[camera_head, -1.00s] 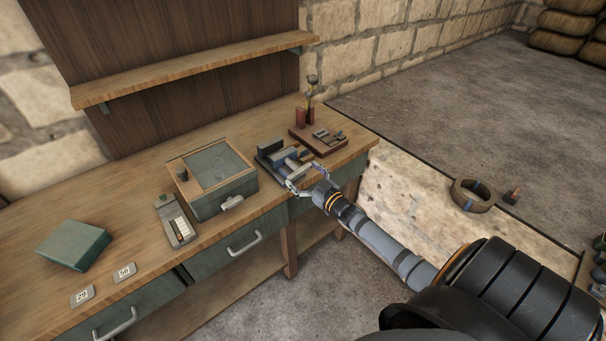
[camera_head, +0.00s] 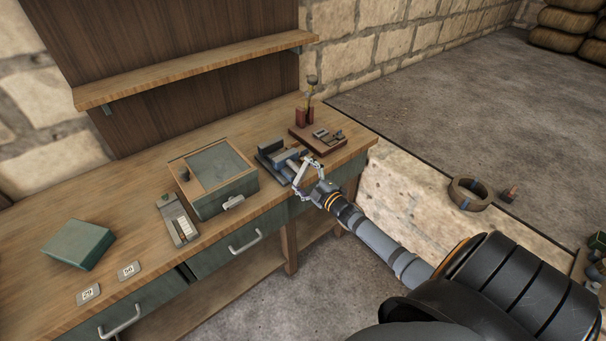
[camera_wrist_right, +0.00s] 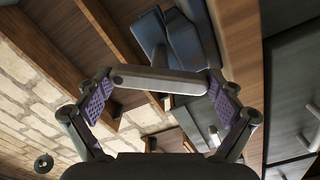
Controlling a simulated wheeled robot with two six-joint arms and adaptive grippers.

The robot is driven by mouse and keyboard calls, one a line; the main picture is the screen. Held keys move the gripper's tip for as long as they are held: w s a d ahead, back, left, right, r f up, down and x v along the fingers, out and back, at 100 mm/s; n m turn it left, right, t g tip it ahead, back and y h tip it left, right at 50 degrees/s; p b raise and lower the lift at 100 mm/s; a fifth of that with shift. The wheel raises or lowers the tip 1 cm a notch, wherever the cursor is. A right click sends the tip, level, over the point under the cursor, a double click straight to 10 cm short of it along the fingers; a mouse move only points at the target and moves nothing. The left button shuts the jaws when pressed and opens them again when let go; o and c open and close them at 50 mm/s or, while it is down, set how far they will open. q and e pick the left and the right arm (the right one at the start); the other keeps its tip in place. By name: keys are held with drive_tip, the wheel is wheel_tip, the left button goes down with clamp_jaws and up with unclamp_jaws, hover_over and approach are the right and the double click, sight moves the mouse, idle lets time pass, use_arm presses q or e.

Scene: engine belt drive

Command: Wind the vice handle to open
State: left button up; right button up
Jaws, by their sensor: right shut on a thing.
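The vice (camera_head: 272,150) is a blue-grey block near the front edge of the wooden workbench, and its body also shows in the right wrist view (camera_wrist_right: 190,50). The vice handle (camera_wrist_right: 158,80) is a light metal bar lying across between the two finger pads of my right gripper in the wrist view. My right gripper (camera_head: 303,171) is shut on this handle at the front of the vice. The contact is too small to make out in the head view, and my gripper partly hides the vice front there. My left gripper is not in view.
Left of the vice stands a wooden box with a grey-green lid (camera_head: 216,168). A brown board (camera_head: 318,146) with small parts and red cylinders lies to the right. Drawers with handles (camera_head: 246,241) are below the bench top.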

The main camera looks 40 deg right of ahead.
drive_tip(key=shift+w+r+n, duration=0.1)
drive_tip(key=shift+r+n, duration=0.05)
drive_tip(key=shift+n, duration=0.65)
idle(0.6)
drive_tip(key=o, duration=0.8)
drive_tip(key=shift+w, duration=0.1)
drive_tip(key=s+d, duration=0.1)
drive_tip(key=s, duration=1.1)
